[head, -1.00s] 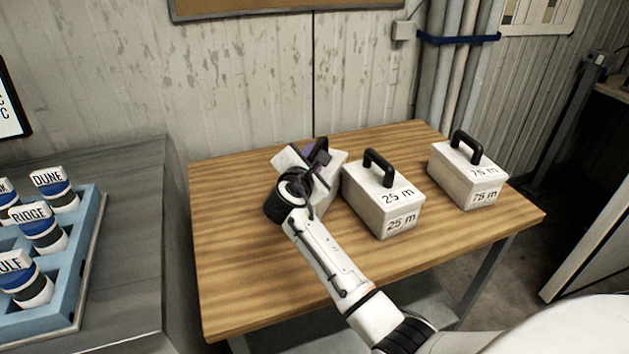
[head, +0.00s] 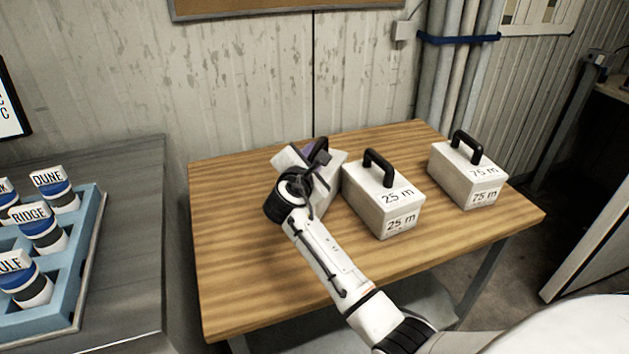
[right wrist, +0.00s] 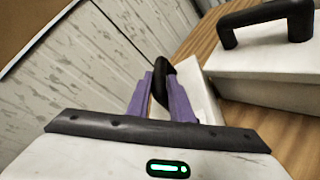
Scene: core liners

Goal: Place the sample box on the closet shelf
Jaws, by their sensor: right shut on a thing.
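Three white boxes with black handles stand on the wooden table. My right gripper (head: 313,156) is over the leftmost box (head: 334,167), shut on its black handle (right wrist: 161,72). In the right wrist view the purple fingers of the right gripper (right wrist: 160,92) sit on either side of that handle. The wrist and gripper hide most of this box and any label on it. It appears to rest on the table. A 25 m box (head: 378,205) stands close on its right, and a 75 m box (head: 467,176) stands farther right. My left gripper and the closet shelf are not seen.
The wooden table (head: 240,260) is clear at its left and front. A grey bench (head: 120,250) at left holds a blue tray (head: 88,265) with labelled containers. The wall (head: 240,80) and pipes (head: 450,80) stand behind. A pale panel (head: 590,250) is at right.

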